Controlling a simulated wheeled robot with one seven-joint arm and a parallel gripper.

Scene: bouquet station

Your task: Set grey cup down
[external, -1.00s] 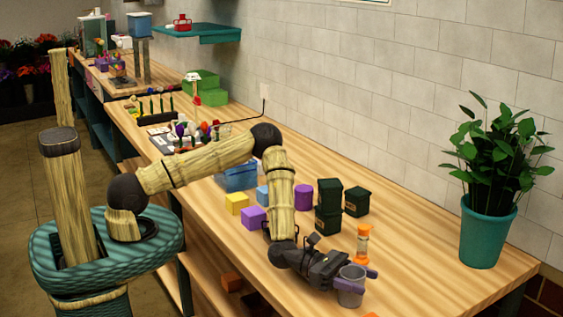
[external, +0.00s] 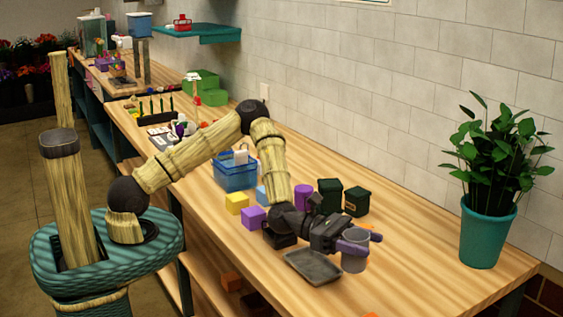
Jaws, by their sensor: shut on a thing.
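The grey cup (external: 354,258) is upright between the fingers of my gripper (external: 354,248), near the front right of the wooden table (external: 420,215). My gripper is shut on the cup, with the purple fingers around its upper part. I cannot tell whether the cup's bottom touches the table. A dark grey tray (external: 312,268) lies on the table just left of the cup. An orange thing (external: 376,236) is mostly hidden behind my gripper.
A potted plant (external: 487,230) stands at the right. The table between cup and plant is clear.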

